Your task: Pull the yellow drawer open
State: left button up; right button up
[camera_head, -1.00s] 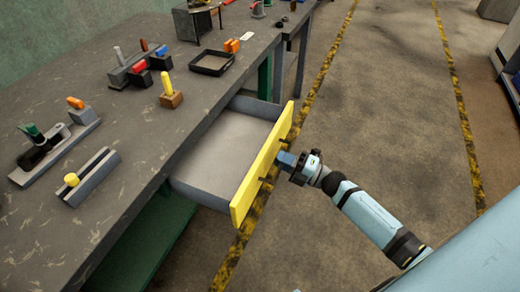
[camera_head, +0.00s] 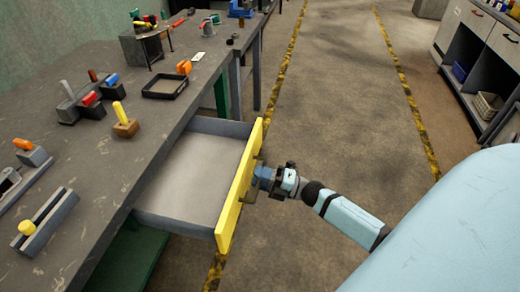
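The yellow drawer (camera_head: 241,187) stands well out from under the workbench, and its grey inside is empty. A dark bar handle (camera_head: 250,196) sticks out from its yellow front. My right gripper (camera_head: 260,178) is at the middle of this handle, with its blue fingers over the bar. It looks shut on the handle, though the fingertips are small and partly hidden. My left gripper is not in view.
The grey workbench (camera_head: 70,160) runs along the left, with a black tray (camera_head: 165,87), a wooden block with a yellow peg (camera_head: 124,122) and several other parts on it. Open floor (camera_head: 350,120) lies to the right. Shelving (camera_head: 480,60) stands at the far right.

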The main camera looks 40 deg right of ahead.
jog(key=v, duration=1.3)
jog(key=shift+s+d, duration=0.25)
jog(key=shift+s, duration=0.05)
jog(key=shift+f, duration=0.1)
